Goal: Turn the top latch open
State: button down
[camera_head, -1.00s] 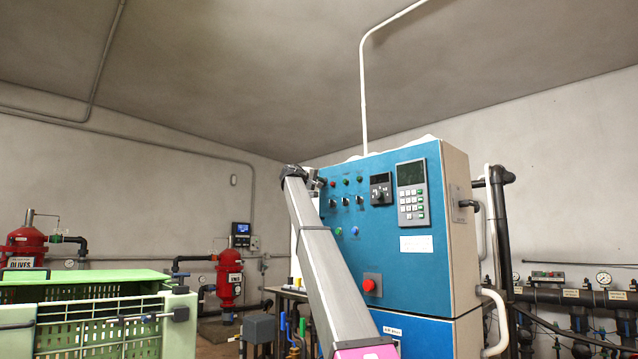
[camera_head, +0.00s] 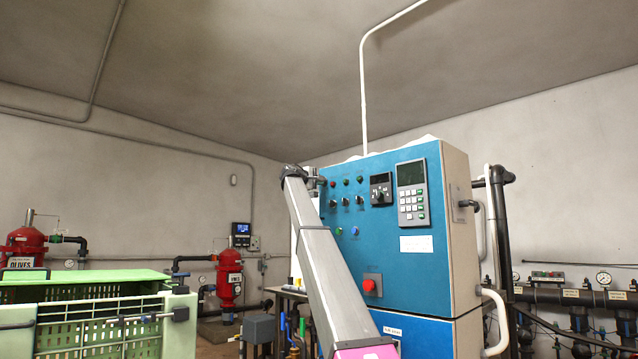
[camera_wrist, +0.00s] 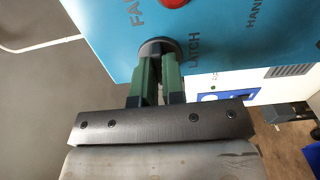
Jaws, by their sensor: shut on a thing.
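My gripper (camera_wrist: 159,66) has green fingers and is shut on a dark round latch knob (camera_wrist: 156,44) on the blue panel in the wrist view. The word LATCH is printed to the right of the knob. The fingers cover much of the knob, so its turn angle cannot be told. In the head view my arm reaches up to the top left corner of the blue control cabinet (camera_head: 400,262), and the grasp there is too small to make out.
A red lamp (camera_wrist: 174,2) sits close above the knob. The cabinet front also has a keypad unit (camera_head: 412,192) and a red push button (camera_head: 370,285). A green crate (camera_head: 90,325) stands at lower left.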

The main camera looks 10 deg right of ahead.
jog(key=c, duration=1.2)
grip_release()
jog(key=v, duration=1)
jog(key=shift+s+a, duration=0.25)
jog(key=shift+a, duration=0.05)
